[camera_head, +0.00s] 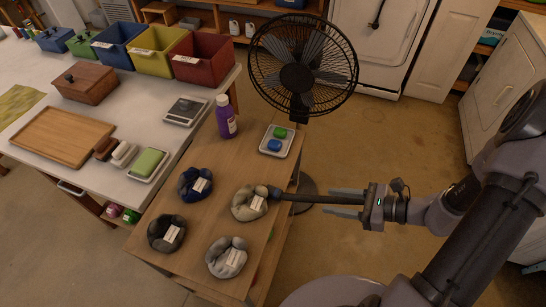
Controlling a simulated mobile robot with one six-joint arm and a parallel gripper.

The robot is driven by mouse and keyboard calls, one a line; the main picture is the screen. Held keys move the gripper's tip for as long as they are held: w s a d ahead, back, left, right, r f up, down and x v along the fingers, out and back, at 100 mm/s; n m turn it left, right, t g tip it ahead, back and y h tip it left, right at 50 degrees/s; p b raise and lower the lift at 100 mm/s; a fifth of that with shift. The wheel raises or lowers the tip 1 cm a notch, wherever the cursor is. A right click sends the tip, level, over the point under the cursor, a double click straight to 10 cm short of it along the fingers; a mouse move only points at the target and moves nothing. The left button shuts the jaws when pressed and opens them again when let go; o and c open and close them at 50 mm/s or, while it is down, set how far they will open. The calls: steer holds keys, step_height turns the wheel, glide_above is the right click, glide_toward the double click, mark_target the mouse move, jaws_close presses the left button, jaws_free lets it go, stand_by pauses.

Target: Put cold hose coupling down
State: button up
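My gripper (332,201) is at the right of the wooden table, with its two grey fingers spread apart. A dark rod (305,198) runs between the fingers, with gaps to both. Its dark tip reaches the right edge of a beige rounded bundle (243,208) with a white label. I cannot tell whether the tip touches the bundle or only overlaps it in this view. I cannot make out a hose coupling or a cold marking. The labels are too small to read.
A navy bundle (188,190), a black bundle (157,239) and a grey bundle (222,265) sit near the beige one. A purple bottle (225,124) and a tray (270,152) with green and blue pieces stand behind. A fan (298,77) stands beyond the table.

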mark_target(281, 194)
steer(key=shift+m+t, duration=0.3)
steer(key=shift+m, duration=0.2)
steer(key=b+x, duration=0.1)
steer(key=x, duration=0.5)
steer(key=b+x, duration=0.2)
steer(key=x, duration=0.3)
steer(key=b+x, duration=0.2)
steer(key=x, duration=0.4)
steer(key=shift+a+f, duration=0.2)
steer(key=shift+f, duration=0.35)
steer(key=shift+s+d, duration=0.1)
steer(key=shift+c, duration=0.4)
jaws_close()
